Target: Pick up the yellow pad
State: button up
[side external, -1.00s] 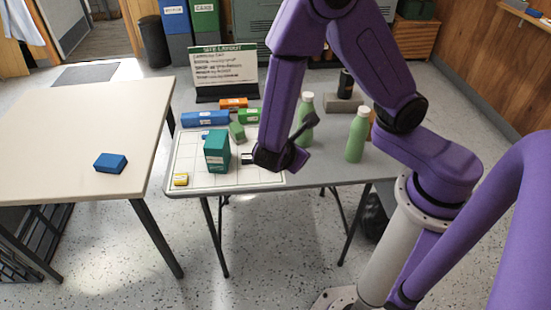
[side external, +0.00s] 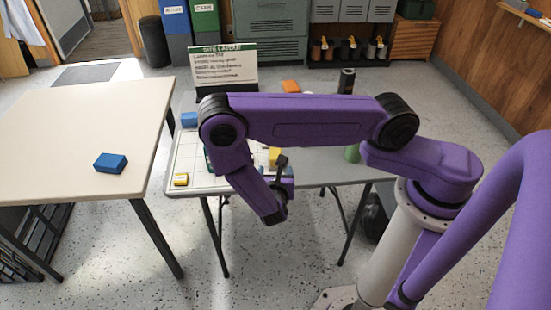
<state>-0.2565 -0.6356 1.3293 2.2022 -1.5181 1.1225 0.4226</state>
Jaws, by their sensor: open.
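A small yellow block with a pale label (side external: 181,179) lies at the near left corner of the white gridded board (side external: 205,186) on the grey table. A second yellow piece (side external: 274,157) shows in part behind my wrist; I cannot tell which of the two is the pad. My gripper (side external: 281,168) is at the near edge of the table, right of the board, mostly hidden by my wrist. Its fingertips are not clear, and I see nothing held. It is well to the right of the small yellow block.
My arm hides much of the board. A blue block (side external: 189,119), an orange block (side external: 291,86), a dark bottle (side external: 346,81) and a green bottle (side external: 352,153) show around it. A sign (side external: 224,68) stands behind. The cream table (side external: 75,130) holds one blue block (side external: 110,163).

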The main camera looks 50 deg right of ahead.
aim_at(276, 155)
jog(key=x, duration=1.3)
jog(key=shift+w+d, duration=0.15)
jog(key=shift+w, duration=0.1)
jog(key=c, duration=1)
